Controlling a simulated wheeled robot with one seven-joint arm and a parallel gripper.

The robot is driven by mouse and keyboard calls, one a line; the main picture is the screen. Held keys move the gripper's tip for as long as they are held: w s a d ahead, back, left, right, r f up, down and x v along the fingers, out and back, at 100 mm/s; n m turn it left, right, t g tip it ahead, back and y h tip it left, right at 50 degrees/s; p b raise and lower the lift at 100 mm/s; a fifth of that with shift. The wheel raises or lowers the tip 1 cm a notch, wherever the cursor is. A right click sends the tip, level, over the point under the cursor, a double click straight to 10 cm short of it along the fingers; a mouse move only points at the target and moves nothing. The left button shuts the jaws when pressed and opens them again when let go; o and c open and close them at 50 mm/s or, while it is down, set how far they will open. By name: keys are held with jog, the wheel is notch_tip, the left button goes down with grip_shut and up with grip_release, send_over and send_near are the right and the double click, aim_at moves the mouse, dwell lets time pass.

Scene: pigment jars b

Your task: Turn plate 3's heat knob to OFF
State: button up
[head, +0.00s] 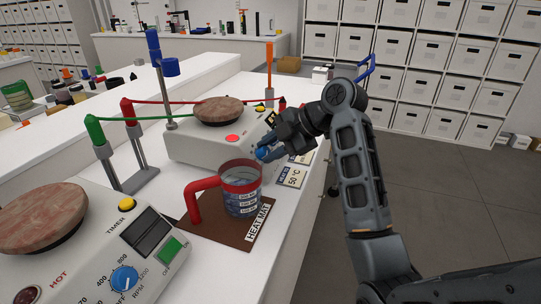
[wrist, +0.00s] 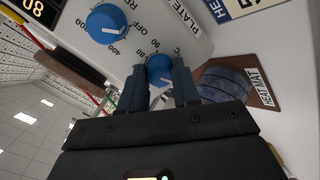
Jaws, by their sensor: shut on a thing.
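The far hot plate (head: 195,150) has a round reddish-brown top and a red lamp (head: 232,138) on its front. My gripper (head: 272,147) is at its front panel. In the wrist view, my gripper (wrist: 158,86) has its two fingers either side of a blue knob (wrist: 158,66) and is shut on it. Numbers such as 80 and 90 and a °C mark stand around this knob. Its white pointer is partly hidden between the fingers. A second blue knob (wrist: 107,23) beside it has an RPM scale with OFF. A PLATE label shows, its number unreadable.
A beaker (head: 240,187) with a red handle stands on a brown heat mat (head: 215,229) close in front of the far plate. A 50 °C card (head: 292,176) lies near the bench edge. A nearer hot plate (head: 95,255) and clamp stands with cables are at left.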

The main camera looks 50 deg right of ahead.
jog(key=shift+d+f+n+b, duration=0.1)
jog(key=shift+n+b, duration=0.6)
jog(key=shift+n, duration=0.4)
jog(key=o, duration=1.1)
jog(key=shift+c, duration=0.2)
jog(key=v, duration=0.8)
